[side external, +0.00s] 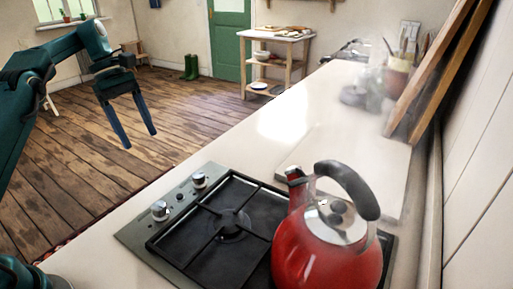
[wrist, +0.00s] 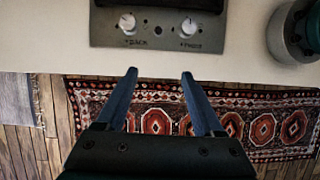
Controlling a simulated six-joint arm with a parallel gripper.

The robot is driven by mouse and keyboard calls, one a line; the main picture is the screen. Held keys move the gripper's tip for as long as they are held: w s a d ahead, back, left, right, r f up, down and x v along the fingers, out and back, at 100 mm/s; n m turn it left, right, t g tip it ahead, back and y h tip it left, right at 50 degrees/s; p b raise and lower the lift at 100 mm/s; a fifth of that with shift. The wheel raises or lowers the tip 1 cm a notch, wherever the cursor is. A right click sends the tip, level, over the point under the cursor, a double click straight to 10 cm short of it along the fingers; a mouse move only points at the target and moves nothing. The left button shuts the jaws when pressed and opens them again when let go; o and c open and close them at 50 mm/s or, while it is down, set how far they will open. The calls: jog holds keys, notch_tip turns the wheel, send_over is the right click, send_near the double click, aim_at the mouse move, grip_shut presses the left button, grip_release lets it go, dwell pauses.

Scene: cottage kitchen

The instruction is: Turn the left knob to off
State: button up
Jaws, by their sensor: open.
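The hob's control strip carries two pale knobs. The left knob (wrist: 127,22) is at upper left in the wrist view; it is the farther knob (side external: 199,179) in the side view. The right knob (wrist: 188,26) is the nearer one (side external: 160,209) in the side view. Their pointer settings are too small to read. My gripper (side external: 138,140) is open and empty, fingers pointing down, out over the floor side of the counter. In the wrist view its fingertips (wrist: 160,73) appear below the knobs, apart from both.
A red kettle (side external: 328,248) stands on the right of the black hob (side external: 210,240). A pale board (side external: 345,165) and jars (side external: 365,90) are farther along the counter (side external: 290,115). A patterned rug (wrist: 250,125) lies on the floor. The space around the knobs is clear.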

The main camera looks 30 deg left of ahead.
jog(key=shift+s+a+r, duration=0.15)
jog(key=shift+a, duration=0.05)
jog(key=m+y, duration=0.4)
jog(key=m, duration=0.3)
send_over(198, 174)
notch_tip(198, 174, down, 6)
jog(key=shift+a+f, duration=0.1)
jog(key=shift+a, duration=0.05)
jog(key=shift+f, duration=2.45)
grip_shut()
